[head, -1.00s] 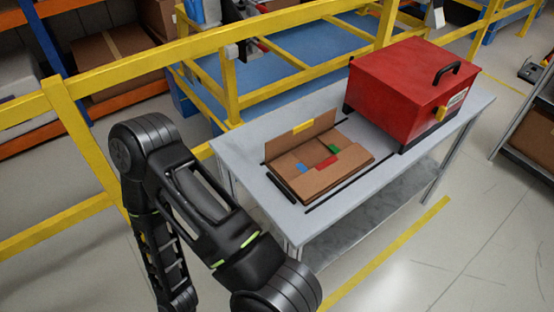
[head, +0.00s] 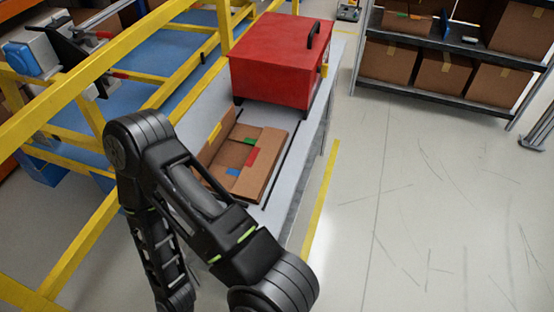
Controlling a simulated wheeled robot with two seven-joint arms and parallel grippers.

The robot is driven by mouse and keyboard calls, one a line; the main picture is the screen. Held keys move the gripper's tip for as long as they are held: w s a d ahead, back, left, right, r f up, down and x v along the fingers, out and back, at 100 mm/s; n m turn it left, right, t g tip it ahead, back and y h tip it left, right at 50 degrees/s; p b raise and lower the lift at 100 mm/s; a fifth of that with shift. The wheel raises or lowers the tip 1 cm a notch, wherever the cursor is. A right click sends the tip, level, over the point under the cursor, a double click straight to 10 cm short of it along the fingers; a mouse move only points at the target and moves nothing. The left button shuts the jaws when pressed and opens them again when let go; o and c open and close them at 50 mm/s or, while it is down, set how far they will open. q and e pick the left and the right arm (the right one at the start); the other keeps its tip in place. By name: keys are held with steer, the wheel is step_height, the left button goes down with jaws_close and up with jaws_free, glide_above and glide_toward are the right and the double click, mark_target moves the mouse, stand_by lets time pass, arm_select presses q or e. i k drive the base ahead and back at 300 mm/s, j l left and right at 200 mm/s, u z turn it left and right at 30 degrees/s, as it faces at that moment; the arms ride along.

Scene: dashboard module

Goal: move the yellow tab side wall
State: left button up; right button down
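The flat cardboard box (head: 262,170) lies on the grey table (head: 272,208), left of the middle of the head view. Its side wall with the yellow tab (head: 214,132) stands raised along the far left side of the box. A red tab (head: 253,157), a green tab (head: 249,141) and a blue tab (head: 233,171) show on the other cardboard flaps. My arm covers the near left part of the box and table. Neither of my grippers shows in the head view, and nothing is seen touching the yellow tab wall.
A red case (head: 272,62) with a black handle stands on the table behind the box. Yellow railing (head: 75,240) runs along the left. A dark shelf (head: 440,92) with cardboard boxes stands at the back right. The floor right of the table is clear.

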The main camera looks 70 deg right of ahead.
mark_target(205, 155)
steer(key=i+z, duration=0.15)
steer(key=z, duration=0.3)
steer(key=i+j+z, duration=0.15)
steer(key=z, duration=0.3)
steer(key=i+j+z, duration=0.1)
steer(key=z, duration=0.35)
steer(key=i+j+z, duration=0.1)
steer(key=z, duration=0.35)
steer(key=j+z, duration=0.45)
steer(key=i+j+z, duration=0.1)
steer(key=z, duration=0.35)
steer(key=j+z, duration=0.65)
steer(key=j, duration=0.1)
